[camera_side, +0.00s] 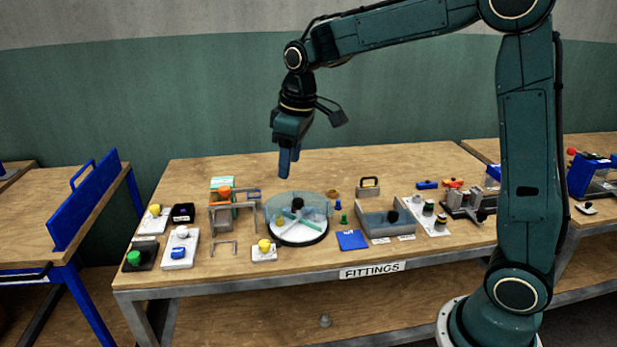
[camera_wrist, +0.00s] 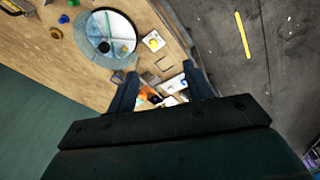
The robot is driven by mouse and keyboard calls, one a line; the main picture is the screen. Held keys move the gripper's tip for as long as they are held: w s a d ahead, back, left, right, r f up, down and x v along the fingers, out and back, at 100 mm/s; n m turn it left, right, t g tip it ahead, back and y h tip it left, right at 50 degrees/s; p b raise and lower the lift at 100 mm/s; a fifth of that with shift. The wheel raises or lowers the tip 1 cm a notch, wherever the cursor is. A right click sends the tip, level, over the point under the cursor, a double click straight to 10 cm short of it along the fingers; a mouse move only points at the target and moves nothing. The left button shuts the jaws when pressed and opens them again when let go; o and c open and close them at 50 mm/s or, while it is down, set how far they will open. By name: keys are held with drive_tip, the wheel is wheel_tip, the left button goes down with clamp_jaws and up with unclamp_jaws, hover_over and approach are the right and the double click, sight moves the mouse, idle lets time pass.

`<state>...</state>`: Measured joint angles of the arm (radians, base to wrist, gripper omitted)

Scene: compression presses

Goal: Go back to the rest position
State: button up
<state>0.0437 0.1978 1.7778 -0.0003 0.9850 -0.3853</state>
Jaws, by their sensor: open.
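My gripper (camera_side: 287,163) hangs from my teal arm above the back part of the wooden bench (camera_side: 400,160), pointing down. It is clear of the bench and of the things on it. In the wrist view my gripper (camera_wrist: 160,90) shows two dark fingers spread well apart. I see nothing held between them; small fittings on the bench show in the gap, far below.
A round clear-walled dish (camera_side: 298,233) stands below my gripper, with a grey bracket frame (camera_side: 222,210) to its left. Several coloured knobs and blocks lie around. The air around my gripper is free.

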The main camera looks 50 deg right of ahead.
drive_tip(key=s+a+r+m+t, duration=0.2)
drive_tip(key=s+m+t, duration=0.1)
drive_tip(key=s, duration=2.2)
drive_tip(key=shift+s+r+m+t, duration=0.2)
drive_tip(key=shift+s+m+t, duration=0.15)
drive_tip(key=shift+m, duration=0.15)
